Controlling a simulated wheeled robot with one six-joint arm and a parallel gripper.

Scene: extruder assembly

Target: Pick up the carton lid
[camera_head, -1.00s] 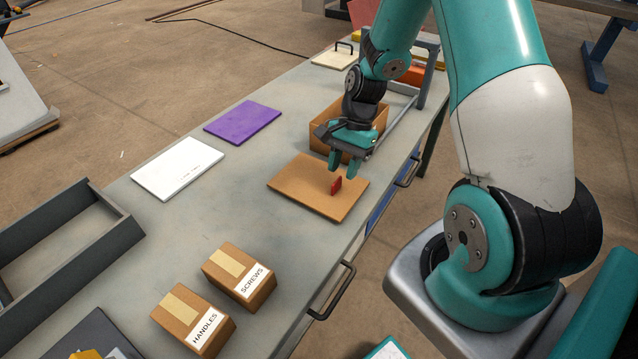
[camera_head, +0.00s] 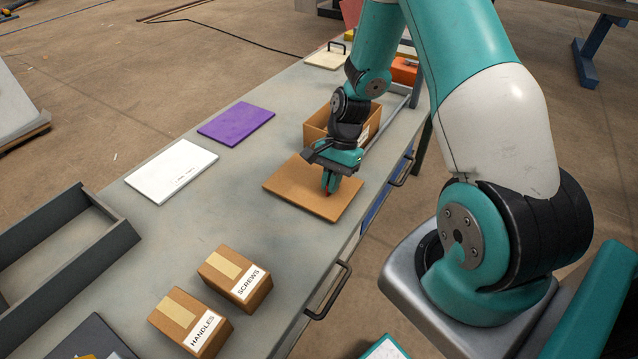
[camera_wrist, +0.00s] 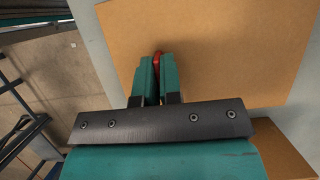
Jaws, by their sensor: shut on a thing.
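The carton lid (camera_head: 299,192) is a flat brown board with a small red handle (camera_head: 333,184) standing on it. It lies flat on the grey table, in front of the open carton. In the wrist view the lid (camera_wrist: 225,55) fills much of the picture. My gripper (camera_head: 331,182) is down at the lid, its teal fingers shut on the red handle. In the wrist view the handle (camera_wrist: 157,57) shows as a red strip between the fingertips (camera_wrist: 156,70); most of it is hidden by them.
The open carton (camera_head: 316,127) stands right behind the lid. A purple board (camera_head: 236,123) and a white board (camera_head: 171,171) lie to the left. Boxes marked SCREWS (camera_head: 236,276) and HANDLES (camera_head: 190,321) stand nearer. A dark frame (camera_head: 110,235) is at the left.

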